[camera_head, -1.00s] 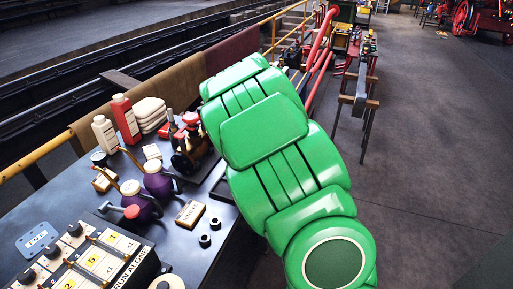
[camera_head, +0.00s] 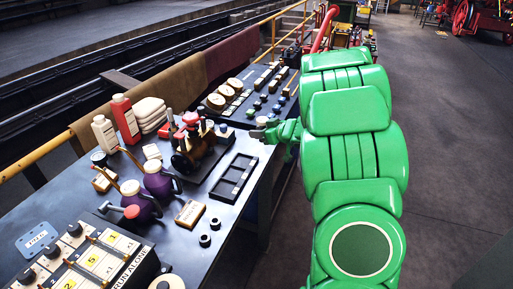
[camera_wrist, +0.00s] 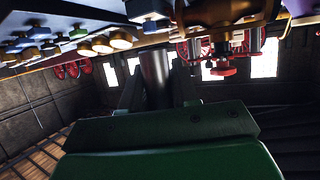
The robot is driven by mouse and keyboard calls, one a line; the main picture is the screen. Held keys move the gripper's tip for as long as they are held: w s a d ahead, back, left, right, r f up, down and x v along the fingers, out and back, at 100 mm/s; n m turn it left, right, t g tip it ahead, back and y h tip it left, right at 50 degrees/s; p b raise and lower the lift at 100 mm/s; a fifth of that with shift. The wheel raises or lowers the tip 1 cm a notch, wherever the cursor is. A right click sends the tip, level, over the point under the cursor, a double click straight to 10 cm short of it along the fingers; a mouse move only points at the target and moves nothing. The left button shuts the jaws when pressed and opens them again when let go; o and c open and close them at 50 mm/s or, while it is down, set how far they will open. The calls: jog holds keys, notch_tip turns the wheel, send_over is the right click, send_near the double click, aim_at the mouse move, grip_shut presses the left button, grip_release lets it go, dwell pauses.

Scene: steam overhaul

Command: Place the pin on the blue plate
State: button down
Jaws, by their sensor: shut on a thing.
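The blue plate (camera_head: 38,240), a small flat blue-grey plate with a label, lies on the dark bench at the lower left in the head view. In the wrist view my gripper (camera_wrist: 158,98) is shut on a dark grey cylinder, which I take to be the pin (camera_wrist: 154,72). The pin stands between the fingers, and its lower end is hidden. In the head view the pin is too small to make out clearly.
A second bench (camera_head: 250,100) with small parts stands behind. Open floor (camera_head: 450,150) lies to the right.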

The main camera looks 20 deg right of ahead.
send_over(254, 145)
jog(key=s, duration=0.2)
jog(key=f, duration=0.7)
jog(key=shift+a+f, duration=0.25)
jog(key=shift+a, duration=0.05)
jog(key=shift+w+d+f, duration=0.25)
jog(key=shift+w+f, duration=0.75)
jog(key=shift+f, duration=0.15)
jog(key=shift+w+f, duration=0.1)
jog(key=shift+f, duration=1.35)
jog(key=shift+f, duration=0.15)
jog(key=c, duration=0.8)
grip_release()
jog(key=shift+c, duration=0.2)
